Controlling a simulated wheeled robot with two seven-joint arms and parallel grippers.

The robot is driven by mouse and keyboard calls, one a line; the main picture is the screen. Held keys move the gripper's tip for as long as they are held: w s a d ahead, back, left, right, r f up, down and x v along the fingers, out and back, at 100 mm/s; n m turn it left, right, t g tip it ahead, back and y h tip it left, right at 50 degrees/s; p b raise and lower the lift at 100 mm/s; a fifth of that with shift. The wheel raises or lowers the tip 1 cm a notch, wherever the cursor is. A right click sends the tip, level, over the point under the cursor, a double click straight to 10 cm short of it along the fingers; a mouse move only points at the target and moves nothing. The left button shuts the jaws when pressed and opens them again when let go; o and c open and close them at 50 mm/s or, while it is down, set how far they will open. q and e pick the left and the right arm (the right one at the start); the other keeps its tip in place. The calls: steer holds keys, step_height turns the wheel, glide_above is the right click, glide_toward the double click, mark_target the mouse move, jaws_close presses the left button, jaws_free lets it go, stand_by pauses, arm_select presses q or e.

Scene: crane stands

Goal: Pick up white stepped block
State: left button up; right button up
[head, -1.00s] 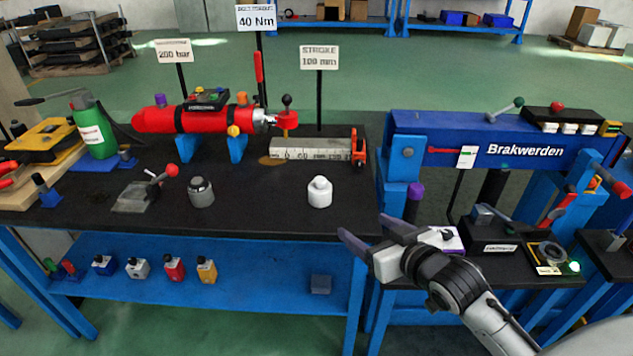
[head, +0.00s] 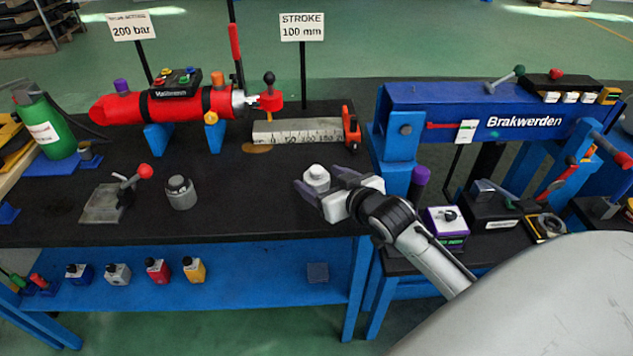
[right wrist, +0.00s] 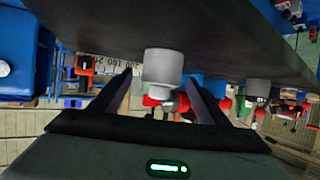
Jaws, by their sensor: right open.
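The white stepped block (head: 316,178) stands upright on the black bench top near its right front part. It has a wide base and a narrower top. My right gripper (head: 326,184) is open at the block, with its fingers on either side of it. In the right wrist view the white stepped block (right wrist: 162,74) shows between the two dark open fingers (right wrist: 163,95), with gaps on both sides. My left gripper is not in view.
A grey stepped piece (head: 180,192) stands to the left on the bench. Behind the block lies a ruler-marked bar (head: 298,131) with a red end stop (head: 350,130). A red cylinder (head: 185,104) sits further back left. The blue Brakwerden beam (head: 480,110) stands right.

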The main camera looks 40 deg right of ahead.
steer(key=shift+x, duration=1.45)
steer(key=shift+f, duration=0.1)
steer(key=c, duration=1.1)
